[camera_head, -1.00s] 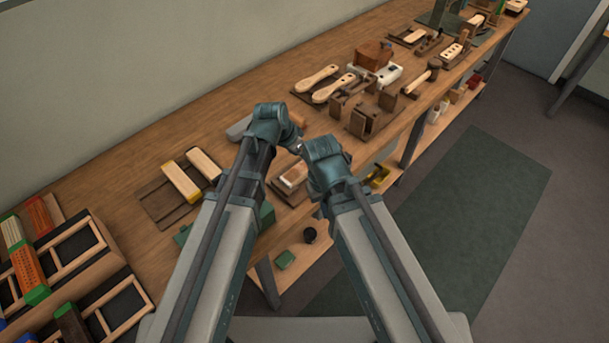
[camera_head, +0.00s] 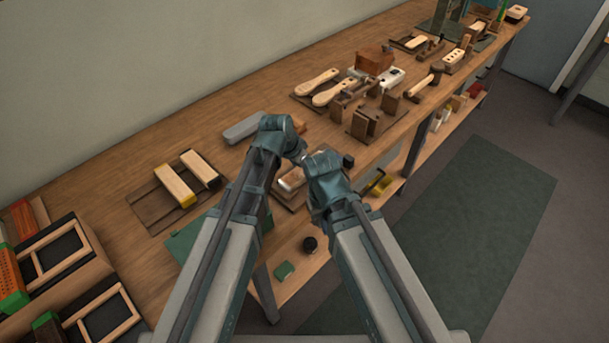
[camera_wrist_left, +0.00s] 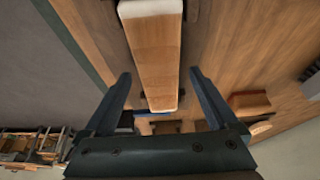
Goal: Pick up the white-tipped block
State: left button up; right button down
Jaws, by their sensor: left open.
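The white-tipped block (camera_head: 292,180) is a pale wooden bar on a dark board at the bench's front edge, partly hidden by my right wrist in the head view. In the left wrist view the block (camera_wrist_left: 153,50) runs lengthwise between my left fingers, with a white end at the top and a narrow pale end at the bottom. My left gripper (camera_wrist_left: 160,76) is open, with gaps on both sides of the block. In the head view my left wrist hides its fingers. My right wrist shows beside it, but its jaws cannot be made out.
Two other pale blocks, one yellow-ended (camera_head: 176,186), lie on a dark board to the left. A grey rounded piece (camera_head: 244,127) lies behind my left wrist. Wooden handles (camera_head: 334,92) and dark fixtures (camera_head: 365,122) stand to the right. Framed trays (camera_head: 62,250) are at lower left.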

aim_at(303, 170)
pick_arm(q)
grip_shut()
dwell(0.3)
jog(key=shift+r, duration=0.1)
notch_tip(303, 170, up, 10)
jog(key=p, duration=1)
jog(key=shift+s, duration=0.1)
